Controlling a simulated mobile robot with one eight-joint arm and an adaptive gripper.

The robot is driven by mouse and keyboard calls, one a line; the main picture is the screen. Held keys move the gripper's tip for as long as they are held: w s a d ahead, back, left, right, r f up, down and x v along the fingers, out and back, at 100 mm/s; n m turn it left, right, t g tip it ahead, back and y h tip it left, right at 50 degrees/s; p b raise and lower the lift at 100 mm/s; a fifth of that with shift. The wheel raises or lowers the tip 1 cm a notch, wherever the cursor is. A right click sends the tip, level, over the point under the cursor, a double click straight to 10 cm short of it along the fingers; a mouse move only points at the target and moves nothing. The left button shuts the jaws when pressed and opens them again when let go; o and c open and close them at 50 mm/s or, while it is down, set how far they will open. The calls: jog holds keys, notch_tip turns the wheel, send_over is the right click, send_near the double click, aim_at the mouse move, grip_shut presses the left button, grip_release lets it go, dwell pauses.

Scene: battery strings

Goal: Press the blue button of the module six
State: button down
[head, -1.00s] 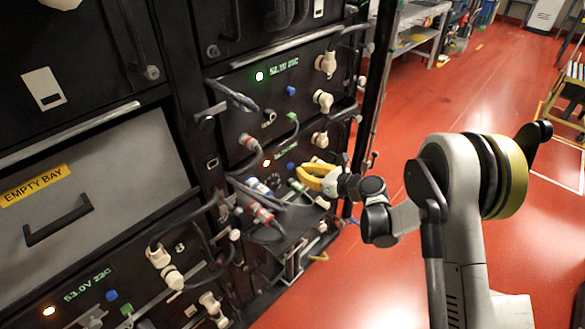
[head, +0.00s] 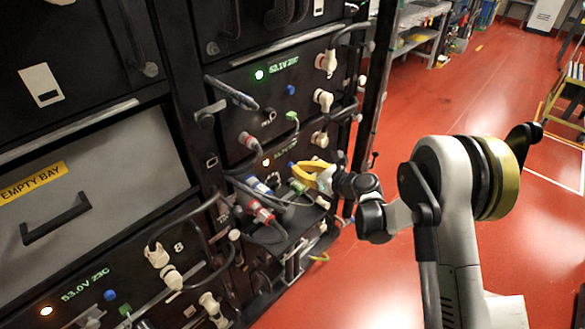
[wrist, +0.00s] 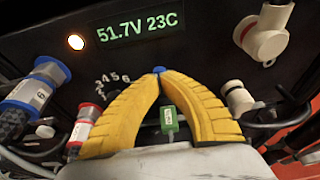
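The module's front panel (wrist: 205,65) carries a lit display (wrist: 138,32) reading 51.7V 23C in the wrist view. A blue button (wrist: 158,70) shows right at my fingertips; whether they touch it I cannot tell. My gripper (wrist: 160,77) has yellow fingers brought together at the tips, with nothing seen held. A connector marked 6 (wrist: 36,90) is at the left, and dial numbers including 6 stand left of the fingers. In the head view my gripper (head: 293,170) reaches the panel of a lower right module, hiding part of it.
A green connector (wrist: 169,120) sits between my fingers in the wrist view. White plugs (wrist: 264,38), a red-collared connector (wrist: 85,122) and cables surround the panel. Another module with a blue button (head: 291,89) is above.

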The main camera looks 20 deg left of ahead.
jog(key=shift+b+x, duration=0.45)
jog(key=shift+x, duration=0.75)
jog(key=v, duration=0.8)
dwell(0.4)
